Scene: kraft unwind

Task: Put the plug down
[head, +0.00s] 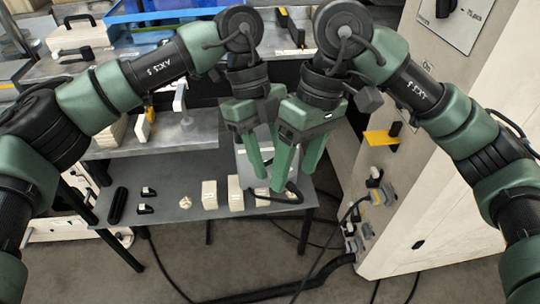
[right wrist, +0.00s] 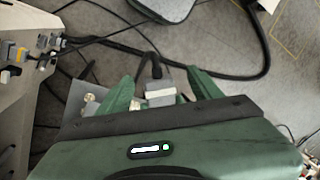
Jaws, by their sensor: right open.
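In the right wrist view a grey plug (right wrist: 160,95) with a dark cable lies between the fingers of my right gripper (right wrist: 162,86). The fingers are spread, with visible room around the plug. In the head view my right gripper (head: 293,180) points down over the right end of the dark table, where a black cable curves by its fingertips. The plug itself is hard to make out there. My left gripper (head: 268,163) hangs close to the left of the right one, its fingers apart and nothing seen between them. Its tips are partly overlapped by the right gripper.
Several pale blocks (head: 236,193) and small dark parts stand along the front of the dark table (head: 165,177). A pale cabinet (head: 440,190) with grey connectors (head: 382,195) stands at the right. Black cables (head: 300,288) run over the floor. A metal shelf is behind the table.

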